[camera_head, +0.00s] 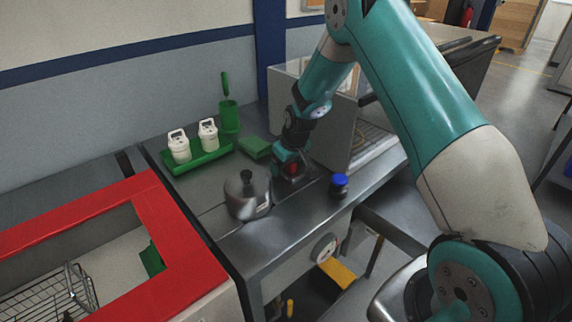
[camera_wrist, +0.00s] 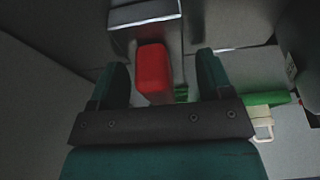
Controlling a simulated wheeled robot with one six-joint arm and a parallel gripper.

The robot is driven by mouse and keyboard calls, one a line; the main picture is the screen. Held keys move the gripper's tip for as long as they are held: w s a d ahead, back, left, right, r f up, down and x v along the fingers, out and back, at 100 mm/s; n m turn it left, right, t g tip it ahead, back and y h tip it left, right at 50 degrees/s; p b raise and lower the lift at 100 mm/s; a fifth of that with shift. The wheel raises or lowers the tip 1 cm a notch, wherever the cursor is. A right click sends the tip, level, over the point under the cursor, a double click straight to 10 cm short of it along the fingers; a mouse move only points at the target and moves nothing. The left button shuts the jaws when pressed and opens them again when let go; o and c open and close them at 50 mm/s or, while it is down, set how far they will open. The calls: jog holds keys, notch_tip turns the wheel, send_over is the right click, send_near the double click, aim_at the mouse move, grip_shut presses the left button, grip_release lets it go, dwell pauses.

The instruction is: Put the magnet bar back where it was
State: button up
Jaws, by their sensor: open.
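A red block (camera_wrist: 153,68), which I take to be the magnet bar, shows in the wrist view between my gripper's two dark green fingers. My gripper (camera_wrist: 163,74) is open, with a gap on each side of the block. The block's far end is close to a grey metal piece (camera_wrist: 145,14); I cannot tell whether they touch. In the head view my gripper (camera_head: 292,176) is low over the bench beside the grey machine, and a bit of the red block (camera_head: 292,168) shows at it. The arm and fingers hide most of the block there.
A metal pot (camera_head: 247,195) stands left of my gripper and a blue-capped jar (camera_head: 339,185) right of it. Behind are a green sponge (camera_head: 255,147), a green tray (camera_head: 197,160) with two white containers, and a green cup (camera_head: 229,117). A red-rimmed basin (camera_head: 165,220) is at left.

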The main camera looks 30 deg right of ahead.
jog(key=b+v, duration=0.2)
jog(key=v, duration=0.9)
jog(key=shift+r, duration=0.3)
jog(key=s+a+r+n+y, duration=0.1)
jog(key=s+a+r, duration=0.4)
jog(key=a, duration=0.2)
jog(key=s+a+r+n+g+y, duration=0.1)
jog(key=s+a, duration=0.3)
jog(key=s, duration=0.5)
jog(key=s+a+r+n+g, duration=0.1)
jog(key=s+a+r, duration=0.2)
jog(key=s, duration=0.6)
jog(key=s+a+r+n+g+y, duration=0.1)
jog(key=s+a+r, duration=0.1)
jog(key=s+a, duration=0.4)
jog(key=s, duration=0.2)
jog(key=shift+s+r+n+y, duration=0.3)
jog(key=shift+s+r+n, duration=0.05)
jog(key=shift+s+n, duration=0.05)
